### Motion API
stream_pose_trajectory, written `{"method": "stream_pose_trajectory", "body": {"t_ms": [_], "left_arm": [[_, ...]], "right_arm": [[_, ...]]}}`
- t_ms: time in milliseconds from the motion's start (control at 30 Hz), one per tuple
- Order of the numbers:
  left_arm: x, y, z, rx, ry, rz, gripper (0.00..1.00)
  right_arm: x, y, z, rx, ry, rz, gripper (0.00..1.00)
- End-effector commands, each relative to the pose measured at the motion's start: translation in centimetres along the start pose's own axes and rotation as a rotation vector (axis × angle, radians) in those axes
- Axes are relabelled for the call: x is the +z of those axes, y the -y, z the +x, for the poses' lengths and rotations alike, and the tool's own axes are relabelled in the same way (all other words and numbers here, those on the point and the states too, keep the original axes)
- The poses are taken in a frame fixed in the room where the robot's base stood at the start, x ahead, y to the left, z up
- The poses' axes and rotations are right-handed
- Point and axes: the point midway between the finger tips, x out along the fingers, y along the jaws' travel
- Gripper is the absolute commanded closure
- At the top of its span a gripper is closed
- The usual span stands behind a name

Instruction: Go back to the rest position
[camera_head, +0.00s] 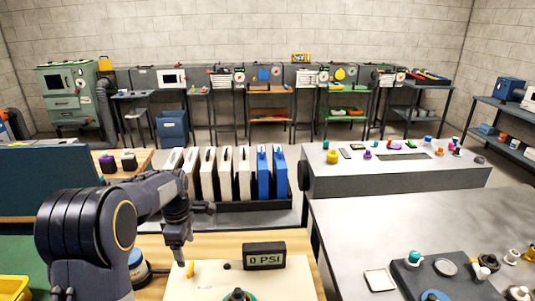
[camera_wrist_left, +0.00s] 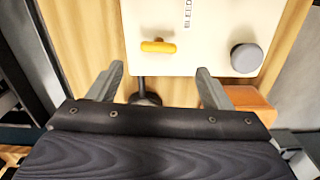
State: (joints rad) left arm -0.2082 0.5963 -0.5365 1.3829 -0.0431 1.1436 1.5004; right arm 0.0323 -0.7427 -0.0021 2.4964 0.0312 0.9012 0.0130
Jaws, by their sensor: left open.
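My left arm comes in from the left in the head view, and its gripper (camera_head: 179,258) points down over the wooden bench near a cream panel (camera_head: 205,285). In the left wrist view my left gripper (camera_wrist_left: 160,74) is open, with nothing between its fingers. A yellow handle (camera_wrist_left: 158,47) on the panel lies just beyond the fingertips, apart from them. The handle also shows in the head view (camera_head: 190,269), beside the gripper. My right gripper is not in view.
A display reading "0 PSI" (camera_head: 264,257) stands at the panel's back edge. A grey knob (camera_wrist_left: 246,58) sits on the panel. Behind is a rack of white and blue upright cases (camera_head: 244,175). A grey table (camera_head: 430,220) with small parts is at right.

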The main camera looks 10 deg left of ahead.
Motion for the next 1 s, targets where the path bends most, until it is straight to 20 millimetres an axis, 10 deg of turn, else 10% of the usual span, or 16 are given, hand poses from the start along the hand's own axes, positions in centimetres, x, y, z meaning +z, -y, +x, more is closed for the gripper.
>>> {"method": "stream_pose_trajectory", "body": {"t_ms": [167, 500, 733, 1000], "left_arm": [[-0.1, 3.9, -2.9, 0.060, 0.113, 0.165, 0.27], [3.3, 18.8, -9.1, 0.411, 0.233, 0.889, 0.27], [6.0, 27.3, -8.3, 0.602, 0.077, 1.330, 0.27], [7.0, 30.4, -6.8, 0.652, -0.038, 1.524, 0.27]], "right_arm": [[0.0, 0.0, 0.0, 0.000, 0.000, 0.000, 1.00], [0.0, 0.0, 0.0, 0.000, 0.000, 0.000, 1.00], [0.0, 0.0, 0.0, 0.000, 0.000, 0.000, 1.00], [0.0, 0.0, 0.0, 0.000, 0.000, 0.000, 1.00]]}}
